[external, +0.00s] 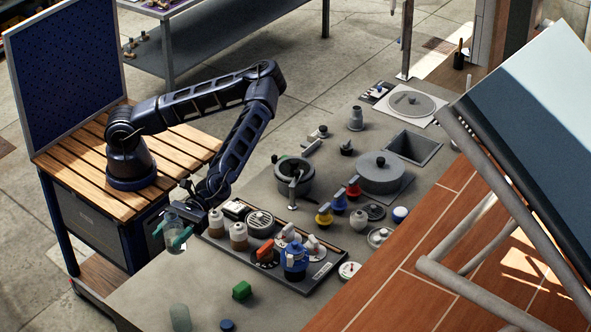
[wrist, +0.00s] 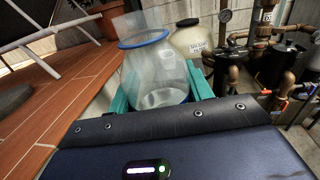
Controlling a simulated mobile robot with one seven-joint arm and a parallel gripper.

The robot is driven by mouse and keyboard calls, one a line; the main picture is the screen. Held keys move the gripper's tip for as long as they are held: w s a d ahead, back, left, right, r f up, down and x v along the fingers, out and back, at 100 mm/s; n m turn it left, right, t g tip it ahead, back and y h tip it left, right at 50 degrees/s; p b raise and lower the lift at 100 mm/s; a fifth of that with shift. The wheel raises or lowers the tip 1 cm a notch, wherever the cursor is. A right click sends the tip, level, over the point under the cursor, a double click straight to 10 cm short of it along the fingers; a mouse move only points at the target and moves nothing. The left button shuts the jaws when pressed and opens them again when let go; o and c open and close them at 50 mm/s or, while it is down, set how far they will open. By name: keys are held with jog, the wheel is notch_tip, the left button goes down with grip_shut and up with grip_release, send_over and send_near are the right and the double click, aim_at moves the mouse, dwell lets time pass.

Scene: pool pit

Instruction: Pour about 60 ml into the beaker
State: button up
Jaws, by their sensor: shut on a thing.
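My gripper (external: 171,233) is at the left edge of the grey counter, its teal fingers shut on a clear vessel (external: 171,219). In the wrist view this vessel (wrist: 158,75) has a blue ring round its upper part and clear liquid low inside. It sits between the teal fingers and looks tilted there. A clear cylindrical shape (wrist: 128,27) shows above the blue ring; I cannot tell whether it is part of the vessel. A pale translucent cylinder (external: 180,317) stands on the counter at the bottom edge of the external view; I cannot tell whether it is the beaker.
A dark tray (external: 318,283) with bottles and valves lies right of my gripper. A green block (external: 242,290) and a dark blue cap (external: 227,325) lie in front of it. A grey pot (external: 380,173) and a sunken basin (external: 413,147) are farther back. The counter's front left is mostly bare.

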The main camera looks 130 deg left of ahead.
aim_at(155, 224)
jog(key=shift+r, duration=0.15)
jog(key=shift+s+d+r+m+g, duration=0.1)
jog(key=shift+s+r+m+g, duration=0.15)
jog(key=shift+r+m+g, duration=0.6)
jog(key=shift+s+a+r+m+g, duration=0.15)
jog(key=shift+r+m+g, duration=0.2)
jog(key=shift+r+g, duration=0.3)
jog(key=shift+s+a+r+m+g, duration=0.1)
jog(key=shift+r+m+g, duration=0.2)
jog(key=shift+r+g, duration=0.3)
jog(key=f+g, duration=0.1)
jog(key=f, duration=0.8)
jog(key=f+m+g, duration=0.1)
jog(key=f, duration=0.7)
jog(key=a+f, duration=0.1)
jog(key=f, duration=0.8)
jog(key=shift+s+a+f+g, duration=0.1)
jog(key=shift+s+f+g, duration=0.1)
jog(key=shift+f+g, duration=0.2)
jog(key=shift+r, duration=0.1)
